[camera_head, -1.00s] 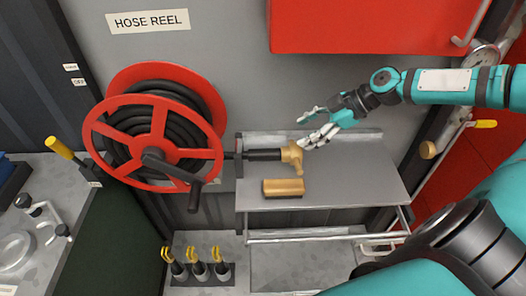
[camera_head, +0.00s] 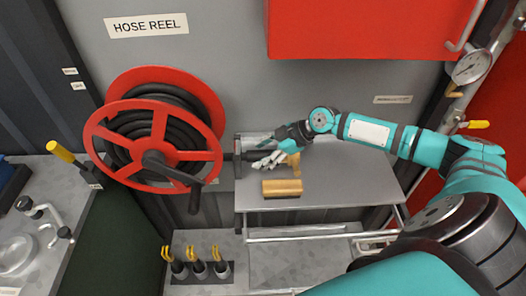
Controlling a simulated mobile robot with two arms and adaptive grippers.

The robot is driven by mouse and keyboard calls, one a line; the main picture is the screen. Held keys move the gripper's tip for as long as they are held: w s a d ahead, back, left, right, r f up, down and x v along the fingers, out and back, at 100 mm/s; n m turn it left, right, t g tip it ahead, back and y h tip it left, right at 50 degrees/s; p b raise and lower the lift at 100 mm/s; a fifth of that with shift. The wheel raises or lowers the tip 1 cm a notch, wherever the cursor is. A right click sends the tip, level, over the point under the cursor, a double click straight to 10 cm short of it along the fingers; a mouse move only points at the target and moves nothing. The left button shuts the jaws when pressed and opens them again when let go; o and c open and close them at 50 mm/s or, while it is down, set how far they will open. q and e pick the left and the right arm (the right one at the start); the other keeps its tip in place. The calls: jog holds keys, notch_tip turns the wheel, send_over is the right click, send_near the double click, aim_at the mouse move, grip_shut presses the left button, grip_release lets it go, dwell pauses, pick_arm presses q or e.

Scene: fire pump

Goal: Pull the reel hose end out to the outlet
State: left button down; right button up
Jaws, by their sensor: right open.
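The red hose reel (camera_head: 160,140) with black hose wound on it is mounted on the wall at the left. The hose end, a brass nozzle (camera_head: 294,166) with a black grip, lies on the grey shelf to the right of the reel. My right gripper (camera_head: 262,163) is open over the black grip, its fingers pointing left. It covers part of the grip and nozzle, and I cannot tell whether it touches them. No outlet can be made out for certain. My left gripper is not in view.
A brass block (camera_head: 282,188) lies on the shelf (camera_head: 350,180) just in front of the nozzle. A red cabinet (camera_head: 365,28) hangs above. A gauge (camera_head: 471,67) and a yellow-handled valve (camera_head: 477,125) are at the right. The shelf's right part is clear.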

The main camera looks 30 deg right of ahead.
grip_shut()
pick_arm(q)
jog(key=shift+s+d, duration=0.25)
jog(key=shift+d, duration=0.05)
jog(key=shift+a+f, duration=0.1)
pick_arm(e)
jog(key=shift+f, duration=0.1)
